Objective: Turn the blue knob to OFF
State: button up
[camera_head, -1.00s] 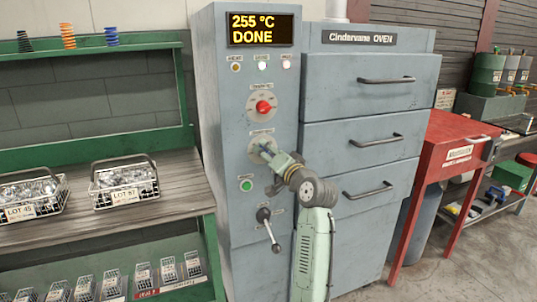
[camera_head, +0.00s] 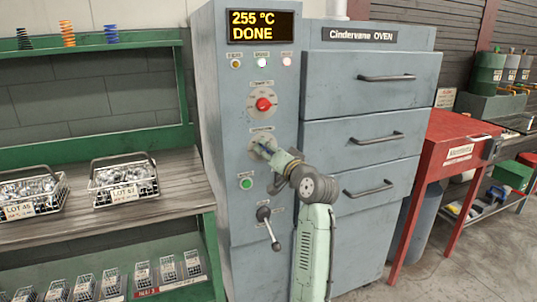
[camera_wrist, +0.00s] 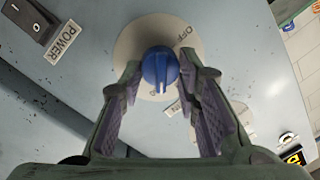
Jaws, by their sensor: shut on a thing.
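The blue knob (camera_wrist: 160,68) sits in the middle of a round cream dial (camera_wrist: 138,38) on the oven's control panel. The word OFF is at the dial's upper right in the wrist view, and the knob's pale mark points toward the picture's bottom. My gripper (camera_wrist: 166,72) is shut on the knob, with one finger on each side. Another label below the knob is partly hidden by my right finger. In the head view my gripper (camera_head: 271,152) reaches the dial (camera_head: 258,142), below the red knob, and hides the blue knob.
The red knob (camera_head: 263,104) is above my gripper. A POWER switch (camera_wrist: 35,22) shows in the wrist view. Oven drawers (camera_head: 370,88) are to the right. The display (camera_head: 260,27) reads 255 °C DONE.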

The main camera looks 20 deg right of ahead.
jog(key=n+b, duration=0.4)
jog(key=n, duration=0.2)
jog(key=shift+n+h, duration=0.3)
jog(key=n+b, duration=0.1)
jog(key=n, duration=0.2)
jog(key=shift+a+g+b, duration=0.15)
jog(key=shift+g+b, duration=0.15)
jog(key=shift+b, duration=0.1)
jog(key=shift+a+n+h+b, duration=0.1)
jog(key=shift+n+h+b, duration=0.7)
jog(key=shift+n, duration=2)
jog(key=shift+a+n+h+b, duration=0.15)
jog(key=shift+n+b, duration=1.2)
jog(key=shift+n, duration=1.45)
jog(key=shift+a+n+h+b, duration=0.1)
jog(key=shift+n+h+b, duration=0.7)
jog(key=shift+n, duration=2)
jog(key=shift+y+b, duration=0.35)
jog(key=o, duration=1.2)
jog(key=shift+c, duration=0.2)
